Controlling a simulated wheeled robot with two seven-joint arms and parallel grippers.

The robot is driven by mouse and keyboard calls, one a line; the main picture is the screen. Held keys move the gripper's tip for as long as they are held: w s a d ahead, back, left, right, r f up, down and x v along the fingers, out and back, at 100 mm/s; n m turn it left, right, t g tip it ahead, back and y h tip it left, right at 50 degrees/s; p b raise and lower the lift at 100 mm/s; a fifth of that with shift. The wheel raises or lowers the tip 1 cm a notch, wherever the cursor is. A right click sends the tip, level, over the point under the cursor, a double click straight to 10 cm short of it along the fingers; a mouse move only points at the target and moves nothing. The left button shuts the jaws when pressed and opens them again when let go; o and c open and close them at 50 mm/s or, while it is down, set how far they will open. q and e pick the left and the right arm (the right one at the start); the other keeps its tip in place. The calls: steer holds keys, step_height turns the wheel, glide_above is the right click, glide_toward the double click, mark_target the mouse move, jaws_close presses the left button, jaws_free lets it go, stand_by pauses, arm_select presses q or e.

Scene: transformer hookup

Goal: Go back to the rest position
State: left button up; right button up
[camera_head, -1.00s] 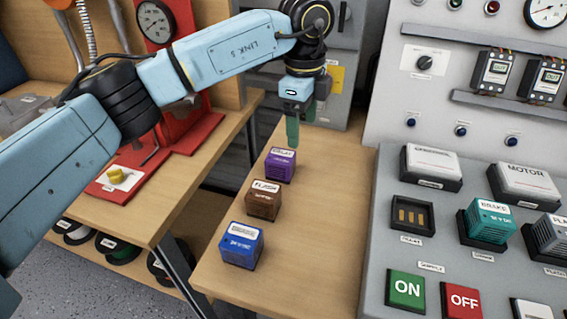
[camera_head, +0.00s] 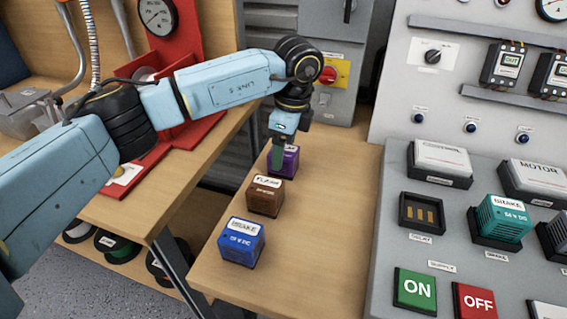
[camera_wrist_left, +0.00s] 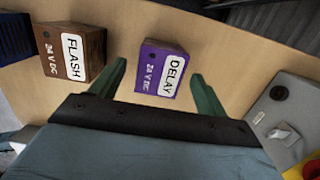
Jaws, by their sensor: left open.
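My left gripper (camera_head: 276,158) is above the small wooden table, over the purple DELAY block (camera_head: 289,162), and partly hides it in the head view. In the left wrist view the gripper's two green fingers (camera_wrist_left: 158,85) are spread apart. The purple DELAY block (camera_wrist_left: 160,72) lies between and beyond them, and nothing is held. The brown FLASH block (camera_head: 265,196) stands nearer the front, also at left in the left wrist view (camera_wrist_left: 72,52). The blue BRAKE block (camera_head: 240,242) is nearest the front. My right gripper is not in view.
The grey panel at right has an empty DELAY socket (camera_head: 421,213), a teal BRAKE block (camera_head: 499,218) in its socket, a green ON button (camera_head: 414,290) and a red OFF button (camera_head: 474,302). The table's right half is clear. A grey cabinet (camera_head: 335,75) with a red knob stands behind.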

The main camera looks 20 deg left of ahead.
arm_select(q)
step_height(320, 180, down, 2)
steer(key=shift+a+f, duration=0.15)
steer(key=c, duration=1.1)
